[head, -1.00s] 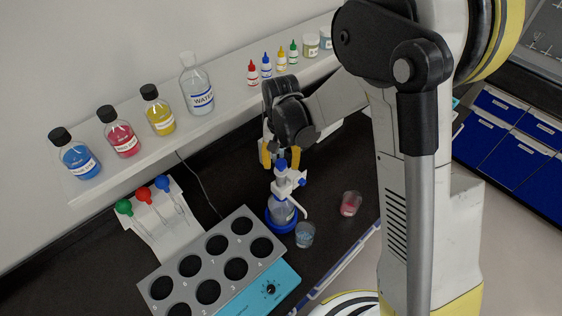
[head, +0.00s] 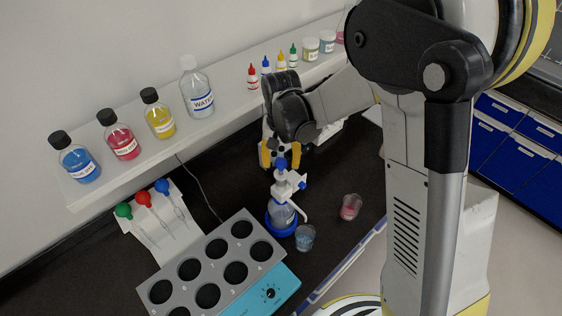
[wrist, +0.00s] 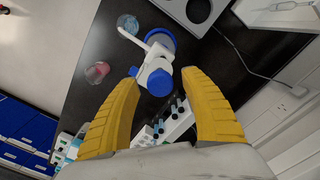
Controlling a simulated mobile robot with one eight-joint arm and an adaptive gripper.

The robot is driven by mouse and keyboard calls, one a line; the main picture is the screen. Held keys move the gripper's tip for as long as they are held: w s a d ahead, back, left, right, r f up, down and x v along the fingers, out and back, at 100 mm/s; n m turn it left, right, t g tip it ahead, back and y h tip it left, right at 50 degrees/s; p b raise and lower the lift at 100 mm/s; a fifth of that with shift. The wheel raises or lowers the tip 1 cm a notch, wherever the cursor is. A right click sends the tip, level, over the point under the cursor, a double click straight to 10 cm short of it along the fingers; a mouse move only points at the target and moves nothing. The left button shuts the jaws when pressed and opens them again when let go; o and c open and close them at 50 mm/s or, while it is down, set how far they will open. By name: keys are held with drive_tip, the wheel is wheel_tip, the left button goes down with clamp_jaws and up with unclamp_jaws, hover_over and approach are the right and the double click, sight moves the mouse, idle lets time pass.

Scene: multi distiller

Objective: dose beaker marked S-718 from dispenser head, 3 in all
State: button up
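The bottle-top dispenser (head: 287,187) is white with a blue top knob (head: 281,163) and stands in a blue ring base (head: 271,226). A beaker with blue contents (head: 305,238) stands beside the base, near the spout; it also shows in the wrist view (wrist: 127,23). A beaker with pink-red contents (head: 350,207) stands further right, also in the wrist view (wrist: 97,72). I cannot read a marking on either beaker. My gripper (head: 280,161) has its yellow fingers spread, empty, close to the dispenser top. In the wrist view the knob (wrist: 160,83) appears between the fingertips (wrist: 162,72), with gaps on both sides.
A white shelf (head: 225,112) behind holds reagent bottles and dropper bottles. Colour-topped tools (head: 143,198) lean at the left. Dark bench is clear around the pink-red beaker.

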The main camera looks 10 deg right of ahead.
wheel_tip(320, 180, up, 12)
idle(0.6)
